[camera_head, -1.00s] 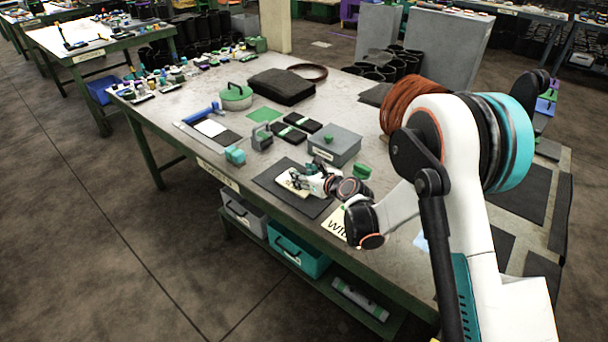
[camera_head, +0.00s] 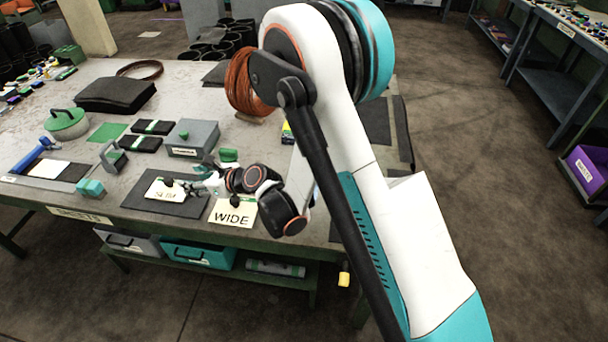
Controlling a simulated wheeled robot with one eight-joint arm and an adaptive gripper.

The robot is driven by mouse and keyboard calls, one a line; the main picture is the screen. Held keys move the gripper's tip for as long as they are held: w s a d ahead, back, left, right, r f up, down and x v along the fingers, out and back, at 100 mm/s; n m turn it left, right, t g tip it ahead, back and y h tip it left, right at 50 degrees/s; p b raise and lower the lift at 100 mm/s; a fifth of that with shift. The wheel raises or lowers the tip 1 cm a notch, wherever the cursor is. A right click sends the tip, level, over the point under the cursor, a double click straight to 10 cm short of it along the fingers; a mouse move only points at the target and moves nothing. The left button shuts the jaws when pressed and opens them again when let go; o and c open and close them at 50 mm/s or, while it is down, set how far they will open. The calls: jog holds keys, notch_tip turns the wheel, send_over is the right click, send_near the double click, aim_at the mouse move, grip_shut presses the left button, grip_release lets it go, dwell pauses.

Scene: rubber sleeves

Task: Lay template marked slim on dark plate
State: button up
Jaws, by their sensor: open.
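The cream template marked SLIM (camera_head: 160,193) lies flat on the dark plate (camera_head: 180,209), with dark plate showing around it. My gripper (camera_head: 186,187) is open at the right part of the slim template, low over it. The fingers cover part of that side, and I cannot tell whether they touch it. A second cream template, marked WIDE (camera_head: 232,217), lies to the right of the plate near the front table edge.
A grey box (camera_head: 193,140) and a green block (camera_head: 229,155) stand behind the plate. A teal block (camera_head: 90,188) is to its left. Black packs (camera_head: 153,127), a green round tin (camera_head: 66,124) and a copper coil (camera_head: 245,85) are farther back.

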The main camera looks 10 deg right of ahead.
jog(key=w+d+r+m+t+h, duration=0.1)
jog(key=w+d+r+m+t, duration=0.15)
jog(key=d+r+m, duration=0.6)
jog(key=w+d+r+m+t+h, duration=0.15)
jog(key=r+m+t, duration=0.25)
jog(key=r, duration=0.9)
jog(key=s+d+r+m+t+h, duration=0.25)
jog(key=d+r+m+h, duration=0.5)
jog(key=d+m, duration=0.6)
jog(key=s+d+f+m+g+h, duration=0.1)
jog(key=s+d+m+g+h, duration=0.3)
jog(key=s+d+m, duration=0.85)
jog(key=s+f+m+g+y, duration=0.1)
jog(key=s+f+m+g, duration=0.1)
jog(key=s, duration=0.4)
jog(key=s+a+f+m+g+y, duration=0.1)
jog(key=s+f+m+g, duration=0.1)
jog(key=s, duration=0.4)
jog(key=s+f+m+g+y, duration=0.1)
jog(key=s+f+m+g, duration=0.1)
jog(key=s+f+m, duration=0.2)
jog(key=shift+s+a+f, duration=0.2)
jog(key=shift+s+f, duration=0.45)
jog(key=shift+s, duration=0.3)
